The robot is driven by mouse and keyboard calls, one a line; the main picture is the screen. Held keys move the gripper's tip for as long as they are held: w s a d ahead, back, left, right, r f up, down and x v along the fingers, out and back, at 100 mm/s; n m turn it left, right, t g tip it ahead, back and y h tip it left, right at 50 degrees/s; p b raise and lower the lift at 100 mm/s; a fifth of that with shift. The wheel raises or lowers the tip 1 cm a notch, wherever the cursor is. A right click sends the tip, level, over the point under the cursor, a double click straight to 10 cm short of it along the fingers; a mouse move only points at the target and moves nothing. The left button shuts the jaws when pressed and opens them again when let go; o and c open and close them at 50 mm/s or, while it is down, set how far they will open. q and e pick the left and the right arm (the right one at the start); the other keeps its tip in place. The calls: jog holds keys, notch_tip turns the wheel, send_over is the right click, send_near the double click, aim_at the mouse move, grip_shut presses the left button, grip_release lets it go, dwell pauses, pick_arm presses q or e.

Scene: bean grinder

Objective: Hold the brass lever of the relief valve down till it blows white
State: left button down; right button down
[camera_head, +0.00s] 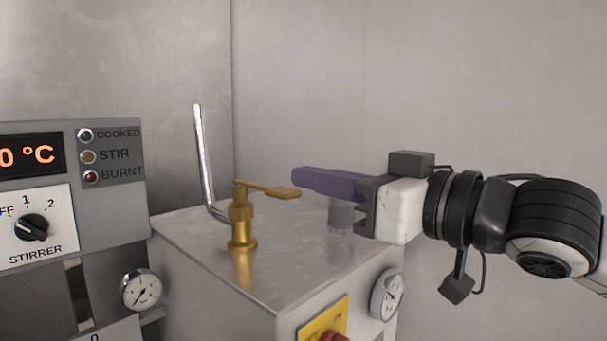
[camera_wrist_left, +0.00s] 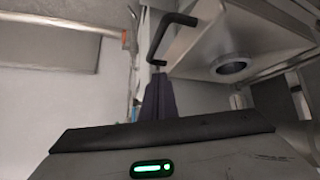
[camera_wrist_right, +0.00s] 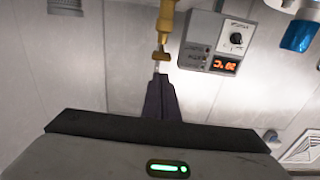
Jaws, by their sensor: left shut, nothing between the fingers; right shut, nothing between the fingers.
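The brass relief valve (camera_head: 242,229) stands upright on top of a steel box. Its flat brass lever (camera_head: 283,192) sticks out to the right, roughly level. My right gripper (camera_head: 297,178) is shut and empty, its purple fingers pointing left. Their tips are just beyond and slightly above the lever's free end; I cannot tell whether they touch. In the right wrist view the lever (camera_wrist_right: 161,56) lies just ahead of the fingertips. A bent steel pipe (camera_head: 201,150) rises behind the valve, with clear air around it. My left gripper (camera_wrist_left: 158,80) is shut and empty, seen only in its wrist view.
The steel box (camera_head: 300,255) carries a gauge (camera_head: 387,294) and a red knob on a yellow plate (camera_head: 325,320). A grey cylinder (camera_head: 341,216) stands on it below my right fingers. A control panel (camera_head: 70,195) is at the left. A black handle (camera_wrist_left: 170,37) is near my left fingers.

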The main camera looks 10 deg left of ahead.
pick_arm(q)
jog(key=shift+f, duration=0.5)
jog(key=shift+d+r, duration=0.1)
jog(key=shift+d, duration=0.1)
jog(key=shift+r, duration=0.1)
pick_arm(e)
jog(key=v, duration=0.8)
jog(key=shift+f, duration=0.3)
